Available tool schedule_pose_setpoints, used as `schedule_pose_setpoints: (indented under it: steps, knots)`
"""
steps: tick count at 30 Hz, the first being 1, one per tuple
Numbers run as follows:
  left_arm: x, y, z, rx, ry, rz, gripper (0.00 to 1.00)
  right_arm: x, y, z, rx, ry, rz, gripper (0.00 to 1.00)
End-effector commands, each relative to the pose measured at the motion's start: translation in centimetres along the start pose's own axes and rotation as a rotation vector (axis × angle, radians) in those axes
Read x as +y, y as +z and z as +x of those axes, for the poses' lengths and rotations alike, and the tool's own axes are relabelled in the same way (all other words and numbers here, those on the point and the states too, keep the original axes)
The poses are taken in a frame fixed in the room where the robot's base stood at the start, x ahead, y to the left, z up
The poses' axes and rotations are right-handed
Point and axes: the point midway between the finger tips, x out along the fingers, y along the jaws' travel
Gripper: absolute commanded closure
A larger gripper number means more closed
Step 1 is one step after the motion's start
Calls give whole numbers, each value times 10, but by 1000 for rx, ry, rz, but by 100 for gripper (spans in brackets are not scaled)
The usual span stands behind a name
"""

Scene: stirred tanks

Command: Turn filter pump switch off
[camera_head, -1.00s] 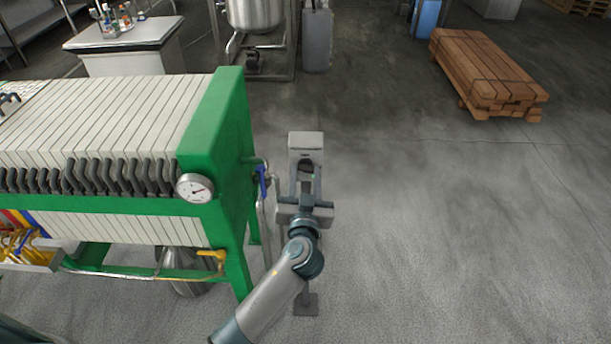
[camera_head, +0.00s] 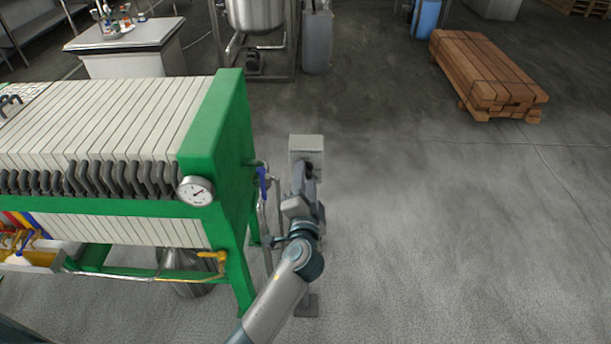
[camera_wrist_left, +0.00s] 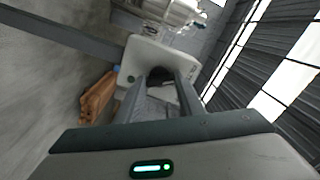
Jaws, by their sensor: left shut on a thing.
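A pale grey switch box (camera_head: 306,148) stands on a post to the right of the green filter press. In the left wrist view the box (camera_wrist_left: 150,56) faces me, with a dark round part (camera_wrist_left: 158,76) between my fingertips. My left gripper (camera_head: 308,172) is at the front of the box. Its fingers (camera_wrist_left: 160,84) are shut on the dark switch knob. My gripper appears rolled to one side. The knob's exact position is mostly hidden by the fingers. My right gripper is in neither view.
The green filter press (camera_head: 232,140) with a pressure gauge (camera_head: 196,191) and a blue-handled valve (camera_head: 263,184) stands close on the left. A stack of wooden beams (camera_head: 485,72) lies at the back right. The floor to the right is clear.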

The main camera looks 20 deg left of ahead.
Motion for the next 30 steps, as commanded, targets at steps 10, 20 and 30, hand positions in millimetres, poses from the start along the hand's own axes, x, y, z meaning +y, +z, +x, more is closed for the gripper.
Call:
schedule_pose_setpoints:
  steps: [10,20,30]
  knots:
    - [-1,-1,0,1,1,314,88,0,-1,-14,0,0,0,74]
    - [0,-1,0,2,0,495,88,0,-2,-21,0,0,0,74]
    - [0,-1,0,2,0,536,88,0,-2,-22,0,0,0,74]
